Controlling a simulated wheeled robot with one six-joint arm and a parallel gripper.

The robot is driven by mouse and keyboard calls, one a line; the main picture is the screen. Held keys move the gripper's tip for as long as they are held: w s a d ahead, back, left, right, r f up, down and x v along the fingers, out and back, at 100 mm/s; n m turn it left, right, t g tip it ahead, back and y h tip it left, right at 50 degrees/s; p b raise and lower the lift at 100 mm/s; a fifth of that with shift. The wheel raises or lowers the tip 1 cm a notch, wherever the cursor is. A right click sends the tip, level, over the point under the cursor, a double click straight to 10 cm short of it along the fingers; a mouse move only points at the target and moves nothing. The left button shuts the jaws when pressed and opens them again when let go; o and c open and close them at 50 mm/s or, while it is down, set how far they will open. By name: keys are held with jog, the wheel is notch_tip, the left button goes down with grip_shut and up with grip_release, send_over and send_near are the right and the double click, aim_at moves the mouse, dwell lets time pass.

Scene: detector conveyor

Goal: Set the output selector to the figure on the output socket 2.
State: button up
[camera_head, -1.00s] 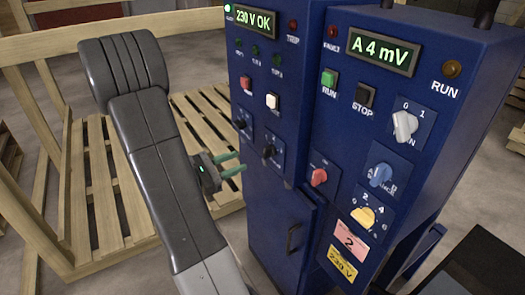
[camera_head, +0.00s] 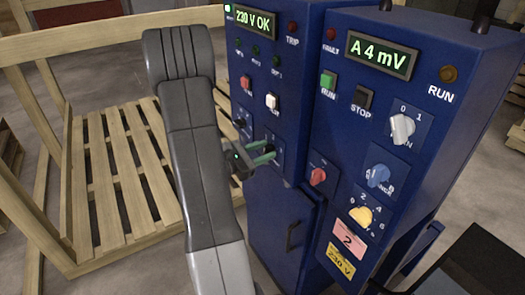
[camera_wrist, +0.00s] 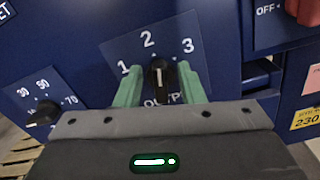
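The output selector (camera_wrist: 160,78) is a black knob on a blue plate marked 1, 2 and 3, with "OUTPUT" partly hidden below. Its white line looks roughly upright, toward the 2. My gripper (camera_wrist: 160,87) has green fingers on either side of the knob, with gaps visible, so it is open around it. In the head view my gripper (camera_head: 268,157) is at the left cabinet's lower right knob, which the fingers partly hide. A pink label (camera_head: 350,240) on the right cabinet bears a figure that is hard to read. I cannot make out output socket 2.
Another black knob (camera_wrist: 42,115) marked 30, 50, 70 is left of the selector. A red knob (camera_head: 317,177), a blue knob (camera_head: 378,176) and a yellow knob (camera_head: 361,215) are on the right cabinet. A wooden pallet frame (camera_head: 120,170) stands at left.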

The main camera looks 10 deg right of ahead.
jog(key=shift+c, duration=0.3)
jog(key=c, duration=0.5)
jog(key=shift+w+n+p, duration=0.1)
jog(key=shift+n+p, duration=0.45)
jog(key=shift+n, duration=0.85)
jog(key=o, duration=0.6)
jog(key=shift+c, duration=0.2)
jog(key=shift+a, duration=0.1)
jog(key=b+v, duration=0.2)
jog(key=v, duration=1.1)
jog(key=shift+a, duration=0.4)
jog(key=shift+d+r, duration=0.1)
